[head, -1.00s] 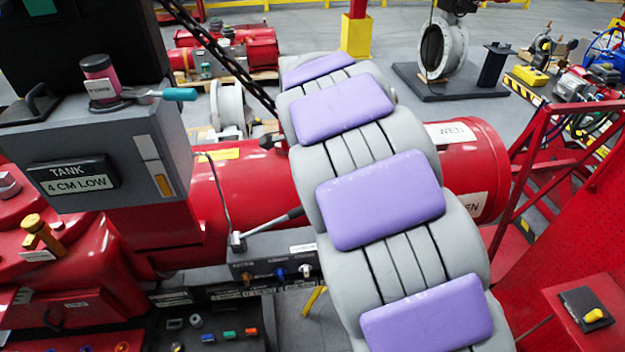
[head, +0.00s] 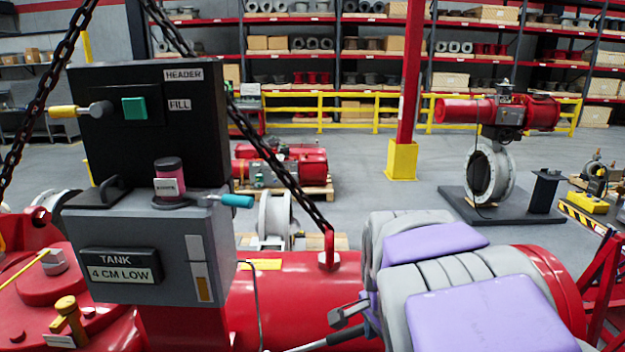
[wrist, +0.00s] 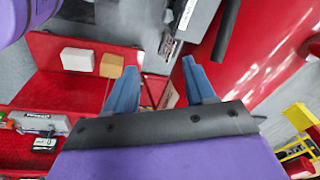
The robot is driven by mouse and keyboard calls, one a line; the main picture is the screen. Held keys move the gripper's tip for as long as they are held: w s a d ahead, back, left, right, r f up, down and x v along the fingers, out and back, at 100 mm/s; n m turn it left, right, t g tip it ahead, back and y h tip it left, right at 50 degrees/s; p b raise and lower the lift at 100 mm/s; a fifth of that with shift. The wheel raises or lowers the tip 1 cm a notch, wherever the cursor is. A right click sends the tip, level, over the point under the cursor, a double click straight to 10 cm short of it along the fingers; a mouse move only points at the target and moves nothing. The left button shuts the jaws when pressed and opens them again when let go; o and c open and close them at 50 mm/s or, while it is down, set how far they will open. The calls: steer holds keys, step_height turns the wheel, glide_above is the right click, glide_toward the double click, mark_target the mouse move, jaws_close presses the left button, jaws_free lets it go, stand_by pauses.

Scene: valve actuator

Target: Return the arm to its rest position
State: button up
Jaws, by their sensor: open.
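My gripper (wrist: 159,66) shows in the wrist view with its two blue fingers spread apart and nothing between them. It hangs over a red surface and grey floor, touching nothing that I can see. My arm, with grey links and lavender pads, shows folded at the lower right of the head view (head: 485,310), in front of a red horizontal cylinder (head: 290,285). I cannot clearly make out the gripper's fingers in the head view.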

steer(key=s+f+n+g+b, duration=0.1)
steer(key=s+f+n+b, duration=0.3)
steer(key=s, duration=0.9)
steer(key=s+f+n+g+b, duration=0.2)
steer(key=s+f+n+b, duration=0.2)
steer(key=s+f+n, duration=0.4)
steer(key=s+d+f, duration=0.1)
steer(key=s+f, duration=0.1)
steer(key=s, duration=0.4)
steer(key=shift+s+n+y, duration=0.2)
steer(key=shift+n+y, duration=0.2)
